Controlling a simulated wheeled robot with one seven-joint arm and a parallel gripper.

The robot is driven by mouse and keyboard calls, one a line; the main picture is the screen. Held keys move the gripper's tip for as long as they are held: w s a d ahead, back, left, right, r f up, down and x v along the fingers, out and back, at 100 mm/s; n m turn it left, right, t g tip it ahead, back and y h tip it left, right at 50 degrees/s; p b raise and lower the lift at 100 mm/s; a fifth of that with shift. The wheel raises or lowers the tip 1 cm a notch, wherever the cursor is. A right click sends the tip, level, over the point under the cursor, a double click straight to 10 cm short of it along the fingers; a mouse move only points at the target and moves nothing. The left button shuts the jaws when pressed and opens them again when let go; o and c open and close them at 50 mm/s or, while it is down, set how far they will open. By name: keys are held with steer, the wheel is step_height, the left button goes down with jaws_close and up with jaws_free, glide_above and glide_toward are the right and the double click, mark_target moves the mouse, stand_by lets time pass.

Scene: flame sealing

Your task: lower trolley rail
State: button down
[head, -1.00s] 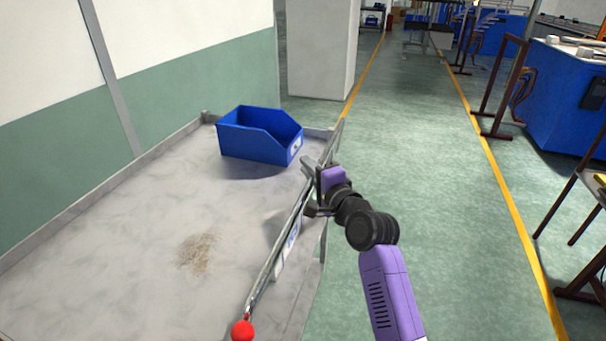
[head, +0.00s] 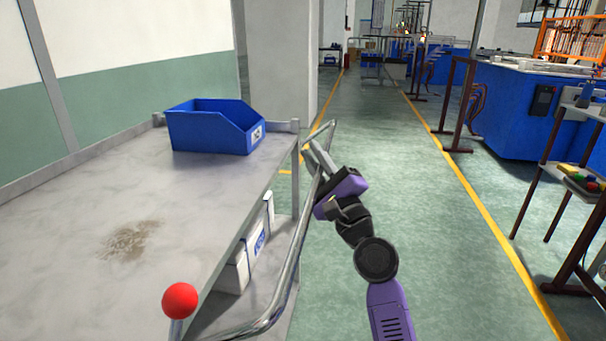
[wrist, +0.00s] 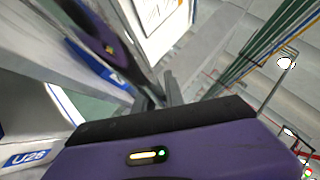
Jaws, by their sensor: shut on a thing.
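The trolley rail (head: 291,262) is a bent shiny metal bar along the right side of the trolley (head: 75,205). It stands out from the edge of the trolley's top, with a gap between, and its near end curves back toward the trolley. My gripper (head: 316,158) is shut on the far part of the rail, near its upper bend. Its fingers hide part of the bar there. In the wrist view my dark fingers (wrist: 171,92) show near the middle; the grip itself is hard to make out. A red ball knob (head: 180,300) stands on a short post at the trolley's near edge.
A blue bin (head: 210,132) stands on the trolley's far end. White boxes (head: 238,270) sit on the lower shelf, behind the rail. The green floor aisle (head: 400,170) to the right is clear. A dark-framed table (head: 560,185) stands at the far right.

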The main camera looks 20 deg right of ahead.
steer(key=shift+s+d+f+m+t+h+b, duration=0.25)
steer(key=shift+f+m+h+b, duration=0.25)
steer(key=shift+m+b, duration=0.25)
steer(key=shift+s+d+f+m+t+h+b, duration=0.15)
steer(key=shift+d+f+m+t+h+b, duration=0.25)
steer(key=shift+b, duration=0.5)
steer(key=shift+s+d+f+m+t+h+b, duration=0.2)
steer(key=shift+f+m+h+b, duration=0.35)
steer(key=shift+m+b, duration=0.25)
steer(key=d+f+b, duration=0.1)
steer(key=b, duration=0.1)
steer(key=s+f+b, duration=0.1)
steer(key=b, duration=0.1)
steer(key=shift+s+d+f, duration=0.1)
steer(key=shift+d+f, duration=0.2)
steer(key=shift+d, duration=0.1)
steer(key=shift+d+h, duration=0.2)
steer(key=shift+h, duration=0.05)
steer(key=c, duration=1.4)
jaws_free()
steer(key=shift+s, duration=0.1)
steer(key=shift+a, duration=0.3)
